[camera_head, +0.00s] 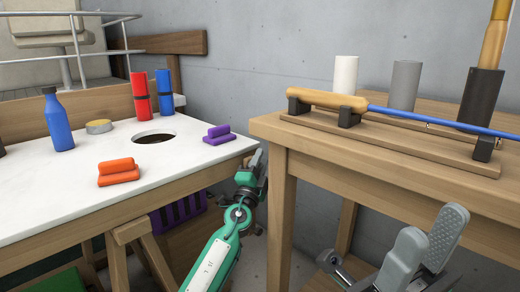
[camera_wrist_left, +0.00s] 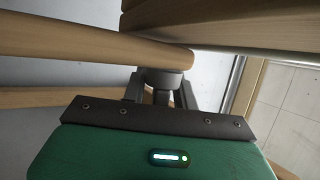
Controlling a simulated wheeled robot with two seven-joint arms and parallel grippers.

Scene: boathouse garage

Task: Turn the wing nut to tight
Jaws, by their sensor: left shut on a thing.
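My left gripper (camera_head: 256,165) is at the right edge of the white-topped bench, in the gap between the two benches. In the left wrist view its fingers (camera_wrist_left: 161,97) are shut on a grey round part (camera_wrist_left: 162,78) under the end of a wooden bar. This part appears to be the wing nut; its wings are hidden, and its turn angle cannot be read. In the head view the nut is hidden. My right gripper (camera_head: 428,242) is open and empty, low in front of the right wooden bench.
The white-topped bench (camera_head: 55,205) holds an orange block (camera_head: 118,173), a purple block (camera_head: 219,135), a blue bottle (camera_head: 59,122) and red and blue cylinders. The right bench (camera_head: 300,134) carries a rod on a rack and several cylinders. The gap between benches is narrow.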

